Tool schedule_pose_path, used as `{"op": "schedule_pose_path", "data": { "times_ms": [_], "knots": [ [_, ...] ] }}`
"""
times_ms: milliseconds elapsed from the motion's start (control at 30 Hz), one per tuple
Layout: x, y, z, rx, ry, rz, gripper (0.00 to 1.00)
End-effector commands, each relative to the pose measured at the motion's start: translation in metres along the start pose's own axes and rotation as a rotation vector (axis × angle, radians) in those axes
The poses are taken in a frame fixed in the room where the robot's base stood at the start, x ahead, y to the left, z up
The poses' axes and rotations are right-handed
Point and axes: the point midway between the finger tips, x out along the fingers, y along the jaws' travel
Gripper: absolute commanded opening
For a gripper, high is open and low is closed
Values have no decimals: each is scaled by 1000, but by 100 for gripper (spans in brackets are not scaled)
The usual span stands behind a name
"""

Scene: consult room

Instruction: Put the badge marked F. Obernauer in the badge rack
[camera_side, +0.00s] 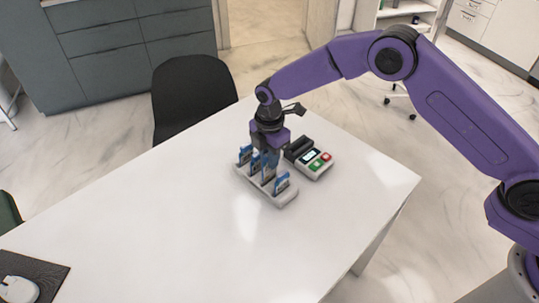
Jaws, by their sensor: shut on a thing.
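The badge rack (265,190) is a small pale tray on the white table, left of the card terminal. Several blue-topped badges stand upright in it, among them one at the near right end (281,183) and one at the far left end (245,155). Their lettering is too small to read, so I cannot tell which is marked F. Obernauer. My gripper (270,158) points down over the rack's far side. It is shut on a badge (268,173), mostly hidden by the fingers and neighbouring badges. I cannot tell how deep that badge sits in the rack.
A terminal (316,166) with a small screen and red and green keys stands close to the right of the rack. A mouse (18,289) lies on a dark mat at the near left. A black chair (190,95) stands behind.

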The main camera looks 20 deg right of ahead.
Motion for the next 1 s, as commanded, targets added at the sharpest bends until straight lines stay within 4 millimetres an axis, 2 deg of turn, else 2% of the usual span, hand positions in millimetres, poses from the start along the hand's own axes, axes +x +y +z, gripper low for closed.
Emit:
{"op": "schedule_pose_path", "data": {
  "times_ms": [1000],
  "knots": [
    [10, 0, 0, 0, 0, 1, 0]
  ]
}}
